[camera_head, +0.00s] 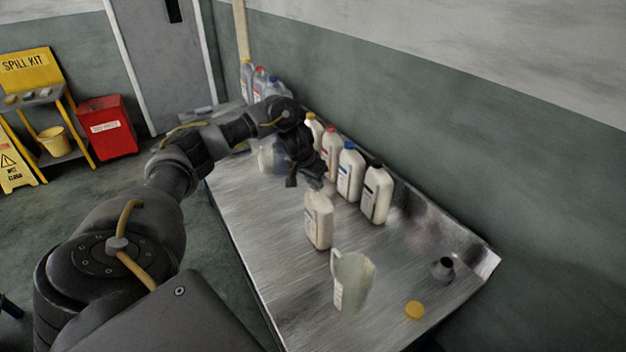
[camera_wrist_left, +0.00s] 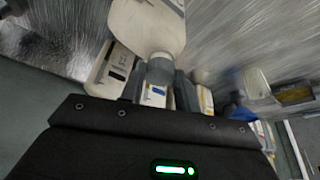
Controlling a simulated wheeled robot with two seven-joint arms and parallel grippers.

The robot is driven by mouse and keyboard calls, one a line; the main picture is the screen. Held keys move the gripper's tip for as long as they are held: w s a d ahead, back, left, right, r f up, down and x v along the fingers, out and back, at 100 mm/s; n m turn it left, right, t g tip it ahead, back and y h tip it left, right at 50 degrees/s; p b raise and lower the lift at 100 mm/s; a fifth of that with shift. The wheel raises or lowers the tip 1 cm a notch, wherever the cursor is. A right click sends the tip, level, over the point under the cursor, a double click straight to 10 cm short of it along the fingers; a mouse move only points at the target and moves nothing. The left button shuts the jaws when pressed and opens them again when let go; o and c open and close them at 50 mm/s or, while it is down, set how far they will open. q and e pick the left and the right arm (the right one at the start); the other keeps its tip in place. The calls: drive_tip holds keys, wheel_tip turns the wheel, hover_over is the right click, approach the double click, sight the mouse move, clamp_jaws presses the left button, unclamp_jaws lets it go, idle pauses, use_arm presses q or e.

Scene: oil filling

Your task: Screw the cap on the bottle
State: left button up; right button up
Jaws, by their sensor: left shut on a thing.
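A cream bottle (camera_head: 318,222) stands upright on the metal bench, in front of the back row. My left gripper (camera_head: 308,178) is just above its top, pointing down. It is shut on a small grey cap-like piece (camera_wrist_left: 160,70), seen at the near end of the pale bottle (camera_wrist_left: 150,22) in the left wrist view. The fingers partly hide this piece, and I cannot tell whether it sits on the bottle's neck. A loose yellow cap (camera_head: 414,310) lies on the bench at the right. My right gripper is not in view.
Capped bottles stand in a row behind, including a blue-capped one (camera_head: 350,172) and a black-capped one (camera_head: 377,193). A translucent jug (camera_head: 352,283) stands in front. A dark grey funnel-like piece (camera_head: 443,269) is at the right. The bench (camera_head: 270,250) is clear at front left.

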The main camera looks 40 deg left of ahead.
use_arm(q)
drive_tip(key=shift+f, duration=0.15)
drive_tip(key=o, duration=1)
drive_tip(key=p+v, duration=0.3)
drive_tip(key=v, duration=0.7)
drive_tip(key=shift+s+r, duration=0.2)
drive_tip(key=shift+r, duration=0.1)
